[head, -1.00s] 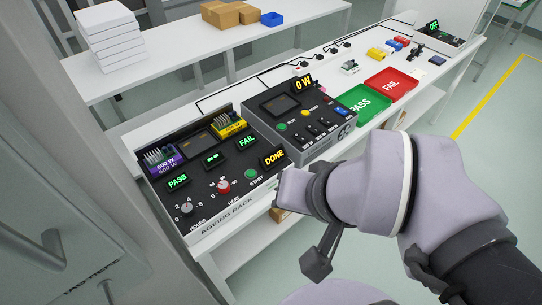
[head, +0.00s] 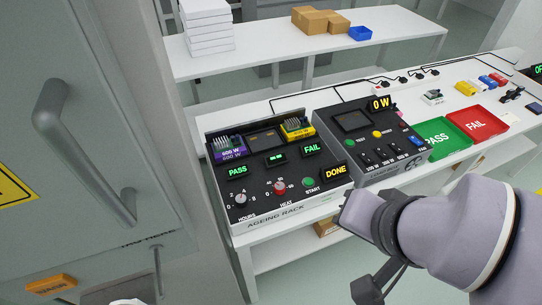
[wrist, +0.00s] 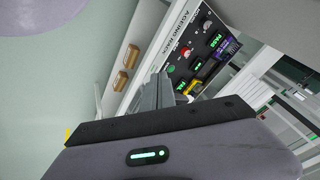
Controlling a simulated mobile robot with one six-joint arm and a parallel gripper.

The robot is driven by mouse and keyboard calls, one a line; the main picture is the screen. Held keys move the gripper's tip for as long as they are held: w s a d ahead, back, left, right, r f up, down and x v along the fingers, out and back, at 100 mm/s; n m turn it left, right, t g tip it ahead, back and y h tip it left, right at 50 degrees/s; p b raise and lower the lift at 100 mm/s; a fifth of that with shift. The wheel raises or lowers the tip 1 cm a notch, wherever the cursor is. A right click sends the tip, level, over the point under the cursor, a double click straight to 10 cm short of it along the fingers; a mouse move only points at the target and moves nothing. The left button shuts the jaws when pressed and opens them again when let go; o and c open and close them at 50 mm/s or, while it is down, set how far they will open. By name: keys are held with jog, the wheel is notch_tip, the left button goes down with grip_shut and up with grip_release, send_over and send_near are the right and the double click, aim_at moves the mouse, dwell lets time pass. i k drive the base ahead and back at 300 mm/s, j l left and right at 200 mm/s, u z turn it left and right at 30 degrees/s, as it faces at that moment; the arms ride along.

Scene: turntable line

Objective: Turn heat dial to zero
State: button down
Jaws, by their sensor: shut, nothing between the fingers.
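The heat dial (head: 280,188) is a small red knob on the dark front panel of the ageing rack (head: 258,206). It sits between the hours dial (head: 240,199) and the green start button (head: 308,182). A tiny scale surrounds it; its exact setting is too small to read. The red dial also shows in the wrist view (wrist: 186,52), beyond my fingers. My gripper (wrist: 162,90) is shut and empty, apart from the dial. In the head view my wrist is at the rack's right front, and the fingertips are not clear there. Lit displays read PASS, FAIL and DONE.
A second dark console (head: 375,150) showing 0 W stands right of the rack. A green PASS tray (head: 432,150) and a red FAIL tray (head: 490,122) lie farther right. A grey cabinet with a handle (head: 85,150) fills the left side.

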aim_at(279, 187)
jog(key=i+j+u, duration=0.15)
jog(key=u, duration=0.25)
jog(key=i+j+u, duration=0.2)
jog(key=u, duration=0.2)
